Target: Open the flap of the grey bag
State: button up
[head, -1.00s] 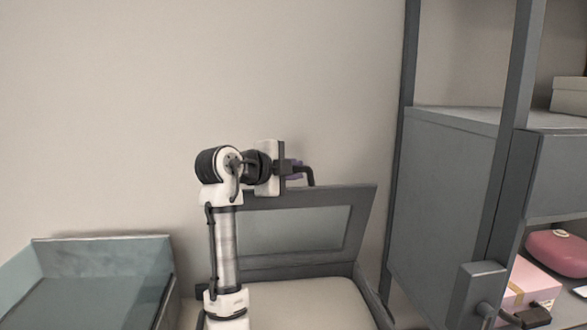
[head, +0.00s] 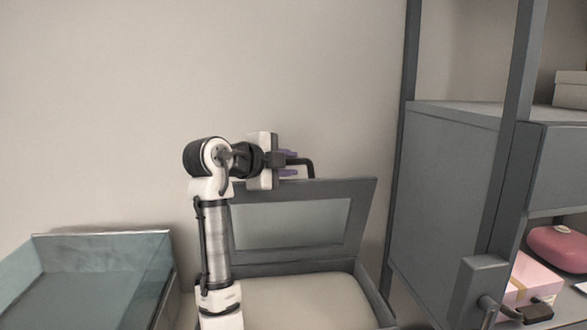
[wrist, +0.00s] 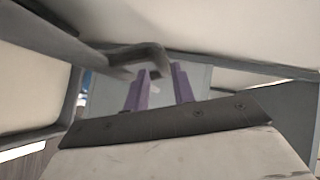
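The grey bag (head: 385,312) stands low in the middle of the head view, with a pale, padded-looking top inside its opening (head: 300,303). Its flap (head: 362,205) is raised and stands near upright, tilted back, with a pale panel in a grey frame. A dark bent handle (head: 308,163) rises at the flap's top edge; it also shows in the wrist view (wrist: 135,60). My gripper (head: 291,163) is beside this handle at the top of the flap. Its purple fingers (wrist: 160,88) are apart, with the handle's bent end close to their tips. Whether they touch it is unclear.
A blue-grey open tray (head: 105,235) is at the lower left. A tall grey cabinet (head: 450,190) stands close on the right, with a pink bag (head: 558,247) and a pink box (head: 535,280) on its lower shelf. The wall behind is bare.

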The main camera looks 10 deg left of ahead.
jog(key=b+v, duration=0.3)
jog(key=v, duration=0.8)
jog(key=shift+s+a, duration=0.15)
jog(key=shift+s, duration=0.05)
jog(key=shift+r, duration=0.1)
